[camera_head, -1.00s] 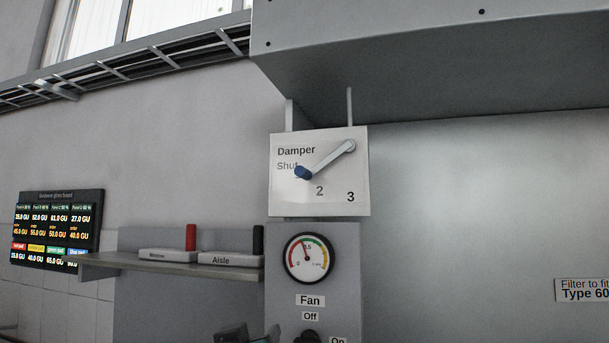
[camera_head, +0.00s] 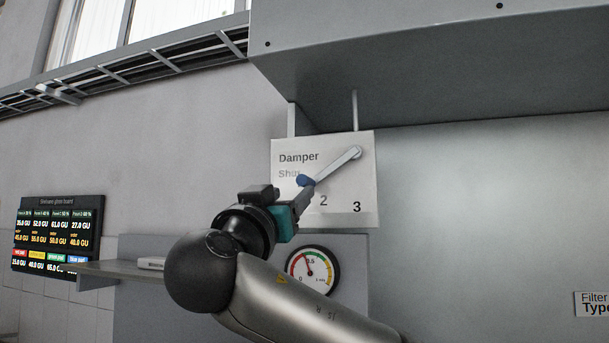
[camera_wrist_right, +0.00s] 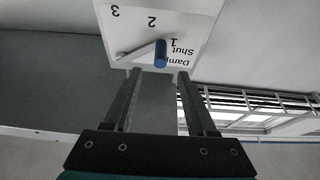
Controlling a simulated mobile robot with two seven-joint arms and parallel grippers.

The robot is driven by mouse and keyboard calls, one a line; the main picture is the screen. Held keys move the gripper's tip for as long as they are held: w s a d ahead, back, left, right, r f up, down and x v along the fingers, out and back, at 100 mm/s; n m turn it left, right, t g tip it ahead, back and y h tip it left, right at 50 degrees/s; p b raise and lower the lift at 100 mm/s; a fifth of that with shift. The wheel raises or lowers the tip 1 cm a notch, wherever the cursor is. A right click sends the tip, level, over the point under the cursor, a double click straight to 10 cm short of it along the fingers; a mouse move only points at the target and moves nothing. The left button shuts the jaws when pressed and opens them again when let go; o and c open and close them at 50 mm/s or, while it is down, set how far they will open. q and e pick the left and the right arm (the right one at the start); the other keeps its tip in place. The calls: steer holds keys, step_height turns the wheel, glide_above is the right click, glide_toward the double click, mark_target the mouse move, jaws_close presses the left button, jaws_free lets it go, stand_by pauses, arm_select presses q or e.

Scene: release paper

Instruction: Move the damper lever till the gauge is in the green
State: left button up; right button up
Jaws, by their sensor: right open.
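The damper lever (camera_head: 338,165) is a pale bar on the white damper plate (camera_head: 345,205). It slants down and left from its pivot to a blue knob (camera_head: 305,180), near position 1. My right gripper (camera_head: 304,192) is at the knob, partly covering it in the head view. In the right wrist view, the open fingers (camera_wrist_right: 160,72) are either side of the blue knob (camera_wrist_right: 161,54), which appears just past their tips. The round gauge (camera_head: 313,267) has its red needle leaning up and left; the colour under its tip is unclear. My left gripper is not in view.
My right arm hides the fan switch and part of the shelf (camera_head: 100,269). A dark price board (camera_head: 58,237) hangs at the left. A large grey hood (camera_head: 430,70) overhangs the plate.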

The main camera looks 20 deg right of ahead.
mark_target(301, 185)
steer(key=p+x, duration=0.2)
steer(key=x, duration=0.6)
steer(key=shift+r, duration=0.2)
steer(key=shift+p+x, duration=0.35)
steer(key=shift+x, duration=0.4)
steer(key=shift+f, duration=0.2)
jaws_close()
